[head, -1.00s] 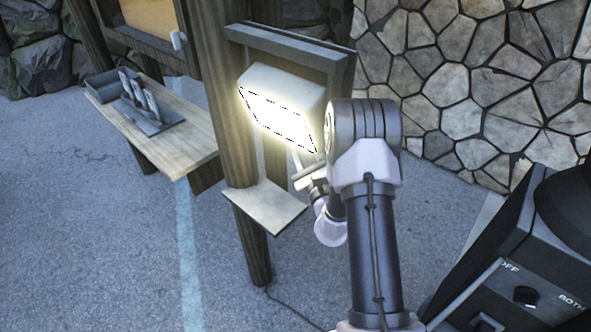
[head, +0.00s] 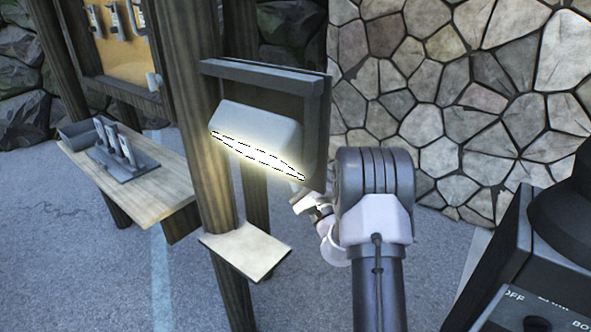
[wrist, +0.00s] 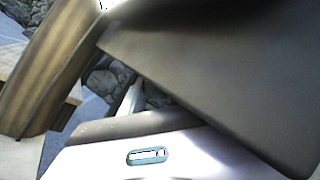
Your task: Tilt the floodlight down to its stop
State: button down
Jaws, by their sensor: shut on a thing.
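The floodlight (head: 258,130) is a pale grey box on a dark frame (head: 265,75) fixed to wooden posts. It is lit, and its glowing face points steeply down, showing only as a thin strip along its lower edge. My gripper (head: 306,200) is at the lower right corner of the floodlight, partly hidden by my arm. It is shut on the floodlight's handle, though the grip itself is mostly hidden. In the wrist view a pale bar (wrist: 133,97) shows beside a large dark panel, with the bright light (wrist: 110,5) at the top edge.
A small wooden shelf (head: 245,255) juts out below the floodlight. A wooden bench (head: 165,190) with a grey tool rack (head: 122,150) stands at left. A stone wall (head: 460,100) is behind at right. A dark control box (head: 530,270) is close at lower right.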

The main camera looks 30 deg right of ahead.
jog(key=shift+d+r, duration=0.1)
jog(key=shift+r, duration=0.2)
jog(key=c, duration=0.9)
grip_release()
jog(key=shift+w+f, duration=0.1)
jog(key=shift+s+f, duration=0.2)
jog(key=shift+s, duration=0.05)
jog(key=b+v, duration=0.4)
jog(key=v, duration=1.3)
jog(key=shift+b, duration=0.3)
jog(key=shift+r, duration=0.15)
